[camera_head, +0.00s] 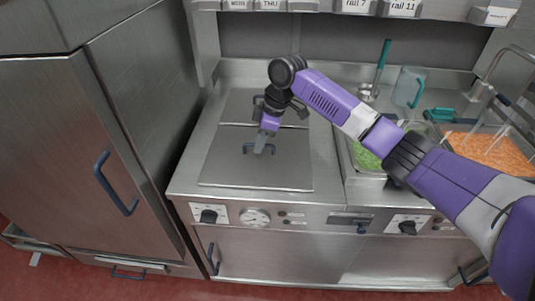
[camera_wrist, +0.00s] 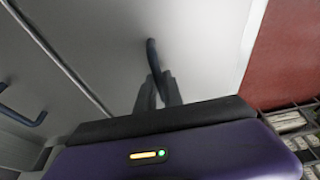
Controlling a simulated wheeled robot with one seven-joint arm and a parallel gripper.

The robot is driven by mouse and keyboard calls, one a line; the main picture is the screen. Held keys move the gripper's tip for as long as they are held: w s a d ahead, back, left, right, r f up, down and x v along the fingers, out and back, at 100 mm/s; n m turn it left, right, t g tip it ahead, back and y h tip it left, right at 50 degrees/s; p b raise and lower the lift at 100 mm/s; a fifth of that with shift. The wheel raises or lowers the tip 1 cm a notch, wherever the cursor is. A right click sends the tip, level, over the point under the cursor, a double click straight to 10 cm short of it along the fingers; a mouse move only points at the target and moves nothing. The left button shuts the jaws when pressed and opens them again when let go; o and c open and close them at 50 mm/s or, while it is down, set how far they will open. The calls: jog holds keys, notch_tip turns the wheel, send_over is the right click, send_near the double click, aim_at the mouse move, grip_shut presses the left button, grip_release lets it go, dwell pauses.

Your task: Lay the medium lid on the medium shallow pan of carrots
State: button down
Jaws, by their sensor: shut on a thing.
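The medium lid (camera_head: 228,170) is a flat grey metal plate with a dark blue handle, over the left part of the steel worktop. I cannot tell whether it touches the surface below. My gripper (camera_head: 260,149) points down at the handle and is shut on it. In the wrist view, the fingers (camera_wrist: 158,92) meet the handle (camera_wrist: 152,56) above the grey lid face (camera_wrist: 105,40). The shallow pan of carrots (camera_head: 490,127) is at the far right, full of orange pieces and uncovered; my arm hides its near left part.
A pan of green food (camera_head: 365,158) sits left of the carrots, partly behind my arm. A clear jug (camera_head: 408,85), a teal-handled tool (camera_head: 383,55) and a teal item (camera_head: 440,114) stand behind. A tall steel cabinet (camera_head: 60,150) borders the left, and a labelled shelf (camera_head: 330,6) hangs at the back.

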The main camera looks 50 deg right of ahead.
jog(key=shift+r+p, duration=2.1)
jog(key=shift+r, duration=0.5)
jog(key=shift+s+f, duration=0.1)
